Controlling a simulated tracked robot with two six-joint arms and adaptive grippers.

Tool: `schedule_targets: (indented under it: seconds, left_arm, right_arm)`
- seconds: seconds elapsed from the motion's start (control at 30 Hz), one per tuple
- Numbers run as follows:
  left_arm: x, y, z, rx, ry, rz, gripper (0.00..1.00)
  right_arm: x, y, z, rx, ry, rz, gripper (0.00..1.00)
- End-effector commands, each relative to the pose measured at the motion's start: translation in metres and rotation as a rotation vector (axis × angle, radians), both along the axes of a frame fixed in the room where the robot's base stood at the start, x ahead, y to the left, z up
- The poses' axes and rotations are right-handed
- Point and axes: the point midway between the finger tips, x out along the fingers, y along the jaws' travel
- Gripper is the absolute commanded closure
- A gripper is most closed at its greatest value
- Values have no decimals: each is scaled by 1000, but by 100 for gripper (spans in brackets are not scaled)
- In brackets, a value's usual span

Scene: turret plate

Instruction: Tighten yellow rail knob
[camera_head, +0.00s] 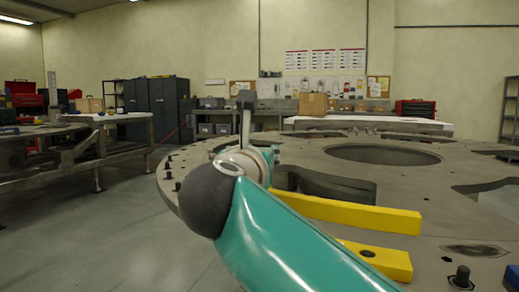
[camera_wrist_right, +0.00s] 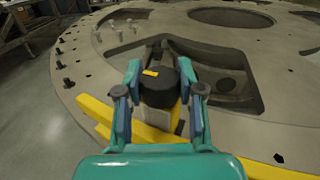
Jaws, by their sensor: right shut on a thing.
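The knob (camera_wrist_right: 160,92) is a dark round cap with a small yellow mark on top, seen in the right wrist view. My right gripper (camera_wrist_right: 160,78) has its two teal fingers on either side of the knob and is shut on it. Yellow rail pieces (camera_wrist_right: 150,132) lie beneath and beside the knob. In the head view, the yellow rail (camera_head: 350,213) lies on the grey turret plate (camera_head: 300,150). There, my teal right arm hides the knob and the gripper's fingers. My left gripper is in neither view.
The plate has large cut-outs, and several dark bolts stand along its left edge. A single bolt (camera_head: 461,277) stands near the front. A blue object (camera_head: 512,276) shows at the right edge. A workbench (camera_head: 100,120) stands apart on the left, with open floor between.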

Motion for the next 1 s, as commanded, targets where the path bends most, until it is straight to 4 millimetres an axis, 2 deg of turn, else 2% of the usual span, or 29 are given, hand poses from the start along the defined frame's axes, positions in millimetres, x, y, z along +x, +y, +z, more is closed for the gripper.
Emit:
schedule_targets:
  seconds: [0.47, 0.5, 0.6, 0.63, 1.0]
  left_arm:
    - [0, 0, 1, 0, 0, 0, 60]
    - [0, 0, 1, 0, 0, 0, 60]
    - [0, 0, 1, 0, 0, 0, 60]
    - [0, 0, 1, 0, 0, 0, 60]
    - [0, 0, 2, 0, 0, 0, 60]
  right_arm:
    - [0, -2, -1, 2, 1, -21, 98]
    - [0, -2, -1, 1, 1, -21, 56]
    - [0, -2, -1, 1, 1, -20, 40]
    - [0, -2, 0, 1, 1, -20, 36]
    - [0, -1, 0, 1, 0, -17, 36]
